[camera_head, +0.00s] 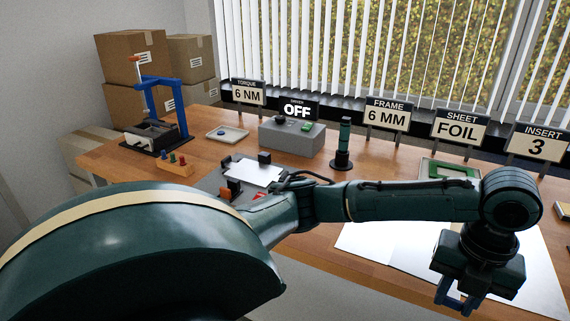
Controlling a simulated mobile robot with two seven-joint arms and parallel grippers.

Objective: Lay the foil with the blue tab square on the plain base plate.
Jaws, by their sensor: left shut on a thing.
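My left gripper (456,301) points down at the lower right, over pale flat sheets on the table. It is shut, with blue parts at its fingers; I cannot tell whether these are the fingers or the blue tab of a foil. A white sheet (385,243) lies under my forearm, and a greyish sheet (542,285) shows beside the gripper; either may be the foil. A pale plain plate (256,173) lies on a grey board (212,180) left of centre, perhaps the base plate. My left arm hides part of the board. My right gripper is out of view.
A grey control box (291,136) reading OFF and a dark green upright tool (343,146) stand behind the arm. A green frame (448,171) lies at back right. A blue press (160,110) stands at far left, near colored pegs (174,163).

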